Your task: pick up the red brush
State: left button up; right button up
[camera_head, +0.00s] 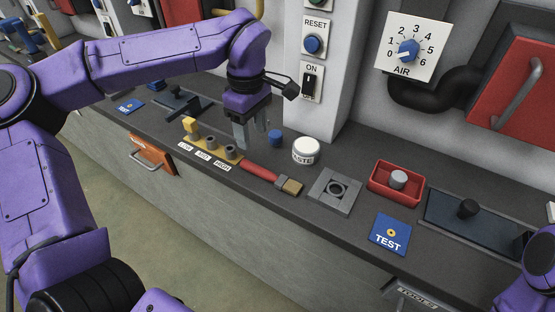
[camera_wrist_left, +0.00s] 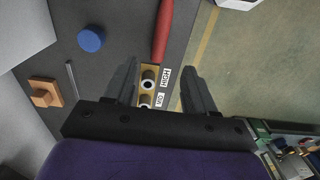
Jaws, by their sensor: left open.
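The red brush (camera_head: 260,173) lies on the dark bench top, with its red handle pointing left and a tan and grey head at its right end. In the left wrist view its red handle (camera_wrist_left: 162,30) shows at the top, beyond the fingertips, and its head is out of frame. My left gripper (camera_head: 251,138) points down above the bench, behind and left of the brush. Its fingers (camera_wrist_left: 158,72) are apart with nothing between them, over the LOW-MID-HIGH selector block. My right gripper is not seen; only part of my purple right arm shows at the lower right.
The yellow selector block (camera_head: 212,147) stands left of the brush. A blue cylinder (camera_head: 275,139) and a white WASTE pot (camera_head: 305,151) stand behind it. A grey socket plate (camera_head: 334,191), a red tray (camera_head: 397,198) and a blue TEST plate (camera_head: 390,234) lie to the right.

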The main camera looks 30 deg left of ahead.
aim_at(254, 166)
pick_arm(q)
jog(key=shift+w+d+f, duration=0.15)
jog(key=shift+w+f, duration=0.35)
jog(key=shift+f, duration=0.35)
jog(key=f, duration=0.5)
jog(key=s+f, duration=0.1)
jog(key=f, duration=0.2)
jog(key=shift+a+f, duration=0.25)
jog(key=shift+f, duration=0.1)
grip_shut()
